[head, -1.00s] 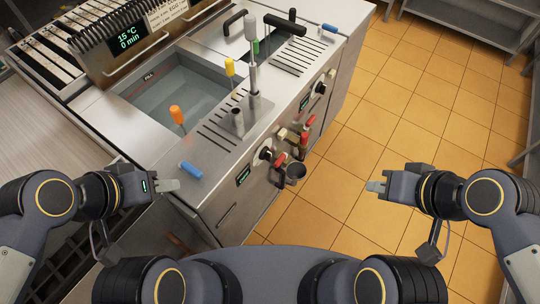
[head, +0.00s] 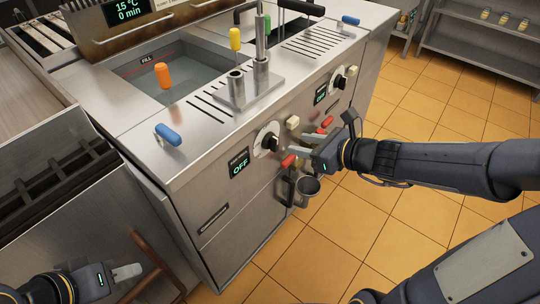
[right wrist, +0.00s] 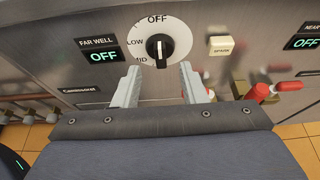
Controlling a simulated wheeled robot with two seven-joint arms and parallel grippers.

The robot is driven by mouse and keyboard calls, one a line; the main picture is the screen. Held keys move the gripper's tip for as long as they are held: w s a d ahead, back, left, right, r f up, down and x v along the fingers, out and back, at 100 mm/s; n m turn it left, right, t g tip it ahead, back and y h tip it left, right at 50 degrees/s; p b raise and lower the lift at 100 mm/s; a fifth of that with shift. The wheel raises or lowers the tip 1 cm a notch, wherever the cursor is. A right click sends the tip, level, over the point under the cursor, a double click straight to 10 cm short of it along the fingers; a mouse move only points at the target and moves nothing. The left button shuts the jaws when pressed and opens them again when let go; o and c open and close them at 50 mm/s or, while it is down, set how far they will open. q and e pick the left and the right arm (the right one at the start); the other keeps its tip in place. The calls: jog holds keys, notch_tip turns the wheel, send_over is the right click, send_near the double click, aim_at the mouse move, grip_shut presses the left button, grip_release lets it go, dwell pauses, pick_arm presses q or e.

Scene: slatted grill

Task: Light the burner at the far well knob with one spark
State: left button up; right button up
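The far well knob (head: 268,143) is a black knob on a white dial on the steel front panel. In the right wrist view the knob (right wrist: 160,48) has its white mark up at OFF, with LOW and MID at its left. The FAR WELL display (right wrist: 103,57) beside it reads OFF. A cream button (right wrist: 221,45), lettering too small to read, sits right of the dial. My right gripper (right wrist: 156,78) is open and empty, fingers toward the panel either side below the knob, apparently not touching it. My left gripper (head: 127,271) is low at the left, away from the panel; its finger gap is unclear.
Red-handled valves (head: 288,160) and a metal cup (head: 307,186) stick out below the knob, close to my right gripper. A second knob (head: 338,82) is further along the panel. The tiled floor (head: 400,240) at the right is clear.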

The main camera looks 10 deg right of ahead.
aim_at(278, 139)
jog(key=b+x, duration=0.2)
jog(key=x, duration=0.5)
jog(key=shift+w+a, duration=0.2)
jog(key=shift+a, duration=0.05)
jog(key=shift+b, duration=0.3)
grip_shut()
